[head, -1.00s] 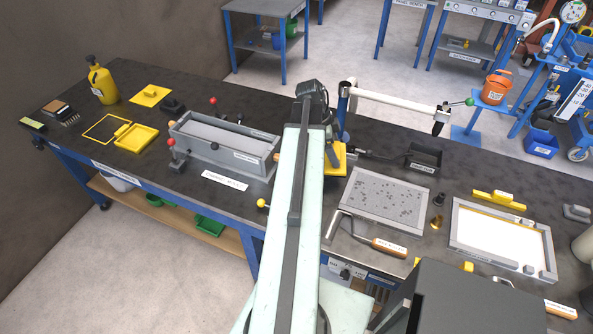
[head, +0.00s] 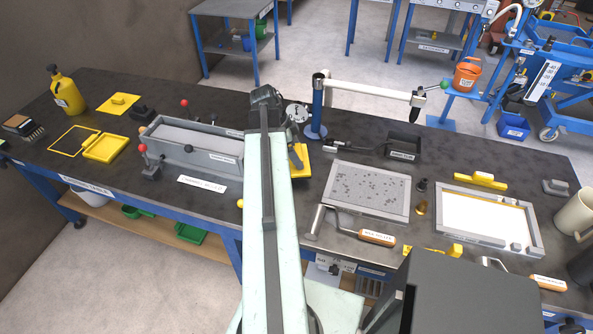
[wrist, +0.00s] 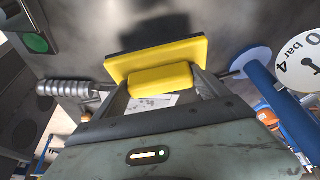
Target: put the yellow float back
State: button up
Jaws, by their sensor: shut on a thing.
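The yellow float has a flat rectangular plate and a block handle. In the wrist view the float (wrist: 155,60) has its handle between the two fingers of my gripper (wrist: 160,82), which is shut on it. In the head view the held float (head: 300,160) shows only partly, behind my arm, right of the grey trough. My gripper's fingers are hidden there. A yellow rectangular outline (head: 73,141) is on the bench at the left and looks empty. A yellow tray (head: 105,148) lies beside it on the right.
A grey trough (head: 190,148) with red-knobbed levers stands left of my arm. A blue post (head: 318,105) with a white arm stands right of the float. A speckled slab (head: 367,190) and a white framed panel (head: 487,222) lie further right. A yellow bottle (head: 68,92) stands far left.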

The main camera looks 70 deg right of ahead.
notch_tip(320, 180, down, 5)
jog(key=b, duration=0.3)
jog(key=shift+f+b, duration=0.1)
jog(key=shift+b, duration=0.3)
jog(key=shift+r, duration=0.25)
jog(key=shift+f, duration=0.15)
jog(key=o, duration=1.2)
jog(key=shift+o, duration=0.2)
jog(key=shift+r+p, duration=0.35)
jog(key=shift+p, duration=0.05)
jog(key=p+v, duration=1)
jog(key=v, duration=0.1)
jog(key=shift+w+r+p, duration=0.2)
jog(key=shift+r+p, duration=0.05)
jog(key=shift+p, duration=0.1)
